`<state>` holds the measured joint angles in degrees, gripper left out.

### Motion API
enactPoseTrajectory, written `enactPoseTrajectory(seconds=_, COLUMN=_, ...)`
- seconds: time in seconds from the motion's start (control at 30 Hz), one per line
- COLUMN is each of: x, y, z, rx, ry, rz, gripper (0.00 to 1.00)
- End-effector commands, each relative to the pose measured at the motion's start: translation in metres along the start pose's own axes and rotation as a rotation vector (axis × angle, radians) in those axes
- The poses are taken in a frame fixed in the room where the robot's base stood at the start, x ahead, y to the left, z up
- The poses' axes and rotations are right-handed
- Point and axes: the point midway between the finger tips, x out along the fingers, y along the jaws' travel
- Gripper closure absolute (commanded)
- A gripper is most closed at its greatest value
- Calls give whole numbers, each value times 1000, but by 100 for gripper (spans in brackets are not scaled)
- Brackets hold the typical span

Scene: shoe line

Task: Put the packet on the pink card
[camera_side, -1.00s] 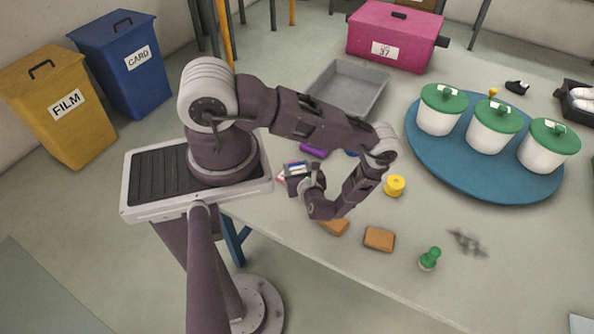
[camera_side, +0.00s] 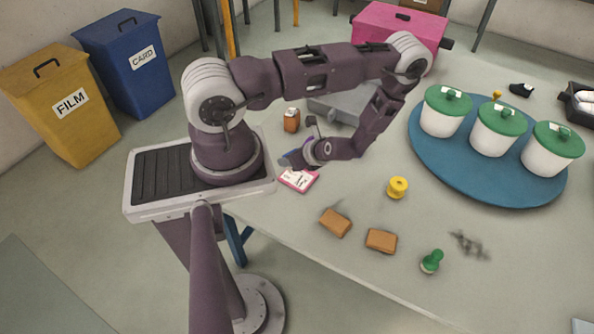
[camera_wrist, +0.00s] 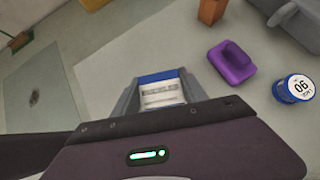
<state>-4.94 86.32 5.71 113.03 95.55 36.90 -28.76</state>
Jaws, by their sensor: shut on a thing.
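The pink card (camera_side: 299,181) lies flat on the bench near its left edge, with a white printed area on it. My gripper (camera_side: 292,159) is just behind and above the card in the side view. In the wrist view my gripper (camera_wrist: 160,92) is shut on the packet (camera_wrist: 161,95), which shows a white face with print and a blue end. The packet is mostly hidden in the side view.
A purple piece (camera_wrist: 232,62) and a round blue tin (camera_wrist: 295,88) lie nearby. A yellow spool (camera_side: 397,187) and tan blocks (camera_side: 335,222) are on the open bench to the right.

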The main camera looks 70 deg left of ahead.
Motion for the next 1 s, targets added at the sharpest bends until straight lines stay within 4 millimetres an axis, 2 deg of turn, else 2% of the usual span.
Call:
enactPoseTrajectory(seconds=0.1, x=19, y=1, z=-19, rx=3, ry=-1, rz=2, gripper=100)
enactPoseTrajectory(seconds=0.4, x=56, y=1, z=-55, rx=3, ry=-2, rz=-1, gripper=100)
enactPoseTrajectory(seconds=0.77, x=59, y=0, z=-58, rx=3, ry=-3, rz=-3, gripper=100)
enactPoseTrajectory(seconds=0.8, x=58, y=0, z=-58, rx=3, ry=-3, rz=-2, gripper=42)
enactPoseTrajectory(seconds=0.87, x=58, y=0, z=-58, rx=3, ry=-3, rz=-2, gripper=30)
enactPoseTrajectory(seconds=1.0, x=58, y=0, z=-58, rx=3, ry=-3, rz=-2, gripper=28)
